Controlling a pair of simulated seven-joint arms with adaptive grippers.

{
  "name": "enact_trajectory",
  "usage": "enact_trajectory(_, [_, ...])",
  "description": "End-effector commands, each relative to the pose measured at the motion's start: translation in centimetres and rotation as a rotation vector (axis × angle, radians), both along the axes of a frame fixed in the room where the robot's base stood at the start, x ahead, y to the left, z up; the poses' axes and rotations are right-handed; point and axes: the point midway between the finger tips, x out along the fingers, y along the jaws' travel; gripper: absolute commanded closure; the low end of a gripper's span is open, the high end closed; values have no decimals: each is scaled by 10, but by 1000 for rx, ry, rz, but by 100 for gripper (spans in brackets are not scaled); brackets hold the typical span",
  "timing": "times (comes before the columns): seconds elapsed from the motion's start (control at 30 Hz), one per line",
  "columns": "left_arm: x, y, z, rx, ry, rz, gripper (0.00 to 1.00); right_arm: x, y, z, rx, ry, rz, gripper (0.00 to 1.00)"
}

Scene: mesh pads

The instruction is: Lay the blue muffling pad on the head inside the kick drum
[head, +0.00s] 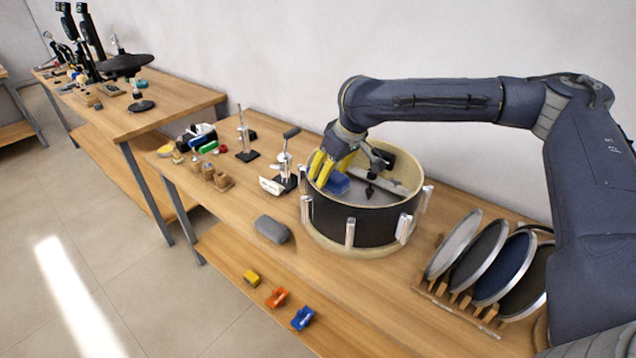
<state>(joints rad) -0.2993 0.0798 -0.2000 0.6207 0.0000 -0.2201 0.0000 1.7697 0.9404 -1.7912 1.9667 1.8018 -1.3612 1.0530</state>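The kick drum (350,222) is a round black shell with a pale wooden rim and silver lugs, standing open side up on the wooden bench. The blue pad (338,184) is inside it, near the left wall of the shell. My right gripper (322,176), with yellow fingers, reaches down over the rim at the pad. The fingertips are at or against the pad; whether they are closed on it cannot be told. The pad's underside and its contact with the head are hidden. A dark fitting (369,191) lies inside the drum. My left gripper is not in view.
A grey pad (271,229) lies left of the drum. A wooden rack (460,305) with several round heads stands to the right. Metal stands (285,165) and small tools are behind left. Yellow, orange and blue clips (276,297) sit below the front edge.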

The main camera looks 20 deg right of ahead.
Motion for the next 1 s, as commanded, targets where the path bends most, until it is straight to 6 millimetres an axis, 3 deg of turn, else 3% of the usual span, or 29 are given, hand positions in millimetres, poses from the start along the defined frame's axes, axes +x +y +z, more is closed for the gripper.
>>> enact_trajectory(0.2, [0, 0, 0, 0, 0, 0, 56, 16, -38, 10, 2, -1, 130, 81])
enact_trajectory(0.5, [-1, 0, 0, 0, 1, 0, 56, 30, -77, 20, 0, 0, 269, 81])
enact_trajectory(0.73, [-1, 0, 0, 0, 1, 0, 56, 34, -91, 23, -1, 0, 316, 81])
enact_trajectory(1.0, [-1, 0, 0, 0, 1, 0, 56, 35, -93, 24, -2, 1, 324, 81])
